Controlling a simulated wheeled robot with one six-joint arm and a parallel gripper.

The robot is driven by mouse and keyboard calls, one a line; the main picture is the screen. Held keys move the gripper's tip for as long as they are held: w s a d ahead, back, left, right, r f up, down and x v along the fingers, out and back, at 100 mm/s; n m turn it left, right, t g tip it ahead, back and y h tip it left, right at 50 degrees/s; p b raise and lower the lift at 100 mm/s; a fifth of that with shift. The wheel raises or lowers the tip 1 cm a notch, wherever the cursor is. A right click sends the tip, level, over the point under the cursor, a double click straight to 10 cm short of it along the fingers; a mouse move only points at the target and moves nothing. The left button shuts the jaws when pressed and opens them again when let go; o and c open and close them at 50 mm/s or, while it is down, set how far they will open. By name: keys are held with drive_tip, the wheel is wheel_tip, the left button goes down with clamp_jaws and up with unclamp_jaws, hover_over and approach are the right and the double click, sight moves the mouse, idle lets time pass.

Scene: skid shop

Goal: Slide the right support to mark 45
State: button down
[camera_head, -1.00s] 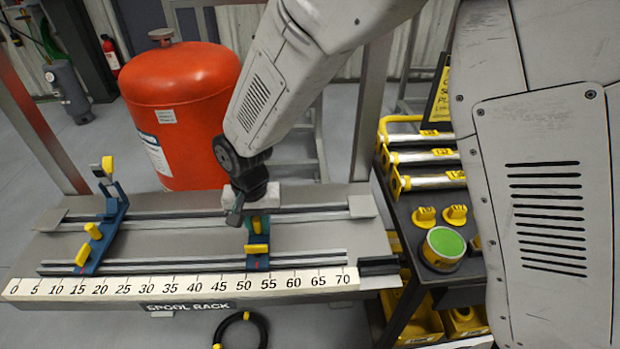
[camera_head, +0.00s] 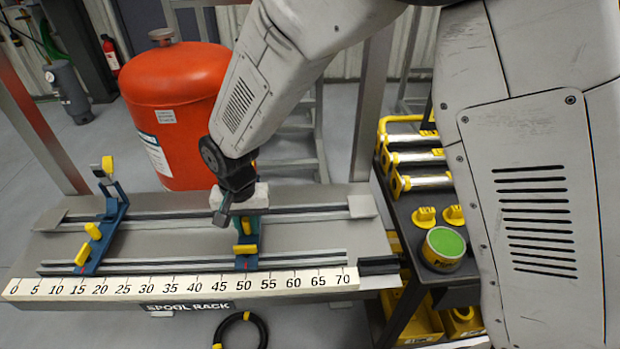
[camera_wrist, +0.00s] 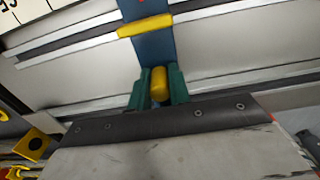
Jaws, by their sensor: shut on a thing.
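The right support (camera_head: 246,262) is a blue bracket with a yellow lever across the rails of the spool rack. Its red pointer sits at about mark 50 on the white scale (camera_head: 180,285). My gripper (camera_head: 248,222) is at the rear part of this support, partly hidden by my wrist. In the wrist view, the green fingers of my gripper (camera_wrist: 161,87) are shut on a yellow knob (camera_wrist: 159,84) of the blue support (camera_wrist: 150,45). The left support (camera_head: 107,235) stands near mark 15.
Between the two supports the rails (camera_head: 165,264) are clear. A red tank (camera_head: 185,100) stands behind the rack. A black ring (camera_head: 240,332) lies in front of the rack.

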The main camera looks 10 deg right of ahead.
drive_tip(key=shift+w+a, duration=0.1)
drive_tip(key=shift+a, duration=1.45)
drive_tip(key=shift+a, duration=1.3)
drive_tip(key=c, duration=1.3)
unclamp_jaws()
drive_tip(key=shift+d, duration=0.1)
drive_tip(key=shift+r, duration=0.1)
wheel_tip(320, 180, up, 7)
drive_tip(key=shift+f, duration=0.1)
